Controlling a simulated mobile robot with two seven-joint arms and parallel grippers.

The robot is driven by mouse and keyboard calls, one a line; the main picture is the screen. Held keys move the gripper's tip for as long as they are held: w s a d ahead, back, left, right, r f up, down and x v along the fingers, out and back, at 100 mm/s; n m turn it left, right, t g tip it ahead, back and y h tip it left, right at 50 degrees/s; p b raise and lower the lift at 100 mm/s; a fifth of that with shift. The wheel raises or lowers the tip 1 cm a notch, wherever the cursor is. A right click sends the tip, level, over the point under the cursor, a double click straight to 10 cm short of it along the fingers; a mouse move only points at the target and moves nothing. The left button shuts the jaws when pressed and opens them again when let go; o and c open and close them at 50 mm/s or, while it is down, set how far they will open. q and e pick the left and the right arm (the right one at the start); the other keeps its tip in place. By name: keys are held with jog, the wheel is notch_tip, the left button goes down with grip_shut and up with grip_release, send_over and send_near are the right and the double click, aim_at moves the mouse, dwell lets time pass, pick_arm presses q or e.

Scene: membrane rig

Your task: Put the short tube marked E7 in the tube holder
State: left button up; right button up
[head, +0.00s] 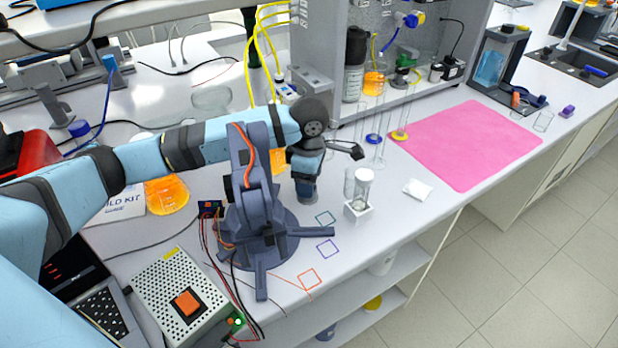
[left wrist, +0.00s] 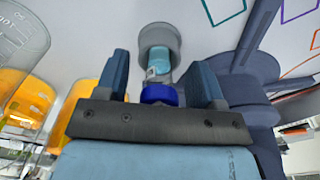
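A short tube with a blue cap (left wrist: 160,95) and a light blue body stands in a round grey base in the left wrist view. I cannot read any mark on it. My left gripper (head: 305,178) points down over this spot, left of the teal square; the fingers (left wrist: 161,66) lie on either side of the tube, with gaps showing. In the head view the tube is hidden by the gripper. A small white square holder (head: 357,211) stands to the right, with a clear, pale-topped tube (head: 363,188) in or behind it. My right gripper is not in view.
A dark desktop robot arm (head: 258,210) with spread feet stands close left of the gripper. Orange flasks (head: 167,196) are behind it. Tall glass tubes stand near the pink mat (head: 465,143). Coloured squares mark the bench front; a folded white wipe (head: 418,189) lies right.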

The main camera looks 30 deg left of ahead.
pick_arm(q)
notch_tip(320, 180, up, 6)
jog(key=p, duration=0.3)
notch_tip(320, 180, up, 8)
jog(key=p, duration=0.3)
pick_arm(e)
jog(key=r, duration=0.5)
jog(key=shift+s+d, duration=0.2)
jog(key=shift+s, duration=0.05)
pick_arm(q)
jog(key=shift+f, duration=0.1)
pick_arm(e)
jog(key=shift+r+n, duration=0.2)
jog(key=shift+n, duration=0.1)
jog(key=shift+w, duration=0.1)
